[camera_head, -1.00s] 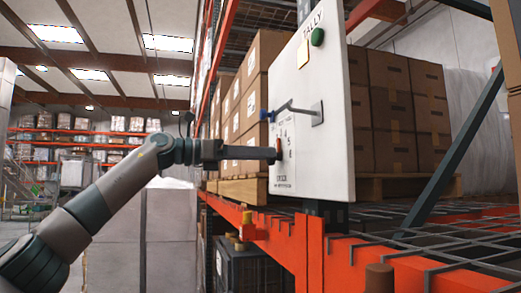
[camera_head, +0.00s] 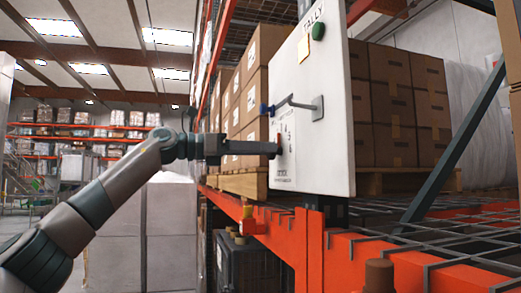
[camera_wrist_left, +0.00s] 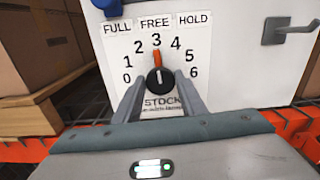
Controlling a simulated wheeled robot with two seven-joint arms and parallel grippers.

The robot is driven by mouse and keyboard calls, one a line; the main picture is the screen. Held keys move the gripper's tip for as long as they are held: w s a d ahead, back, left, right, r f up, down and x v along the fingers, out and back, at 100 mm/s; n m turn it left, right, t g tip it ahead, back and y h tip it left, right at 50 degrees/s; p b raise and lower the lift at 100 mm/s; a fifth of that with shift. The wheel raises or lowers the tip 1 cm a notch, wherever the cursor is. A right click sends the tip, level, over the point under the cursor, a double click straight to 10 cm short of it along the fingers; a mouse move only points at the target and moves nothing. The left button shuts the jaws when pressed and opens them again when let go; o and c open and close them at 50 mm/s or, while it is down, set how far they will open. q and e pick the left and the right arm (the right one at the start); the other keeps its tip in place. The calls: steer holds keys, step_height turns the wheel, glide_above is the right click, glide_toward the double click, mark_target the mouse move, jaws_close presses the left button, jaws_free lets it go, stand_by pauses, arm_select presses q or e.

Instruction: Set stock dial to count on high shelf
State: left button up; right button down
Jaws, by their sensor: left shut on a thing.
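The stock dial (camera_wrist_left: 160,80) is a black round knob with an orange pointer, low on a white board (camera_head: 330,160). In the left wrist view its pointer stands upright at the 3, on a printed scale (camera_wrist_left: 177,49) from 0 to 6. FULL, FREE and HOLD labels sit above the numbers, and STOCK below. My left gripper (camera_head: 276,149) reaches in from the left and is shut on the dial, a finger on either side in the wrist view (camera_wrist_left: 160,90). My right gripper is in neither view.
Brown cartons stand on pallets on the high orange rack, to the left (camera_head: 240,105) and right (camera_head: 405,105) of the board. A green knob (camera_head: 318,33) sits higher up.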

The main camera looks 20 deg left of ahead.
arm_select(q)
steer(key=n+p, duration=0.1)
steer(key=n, duration=0.4)
steer(key=shift+a+r, duration=0.1)
stand_by(0.5)
steer(key=shift+w, duration=0.1)
steer(key=o, duration=1)
steer(key=shift+a, duration=0.1)
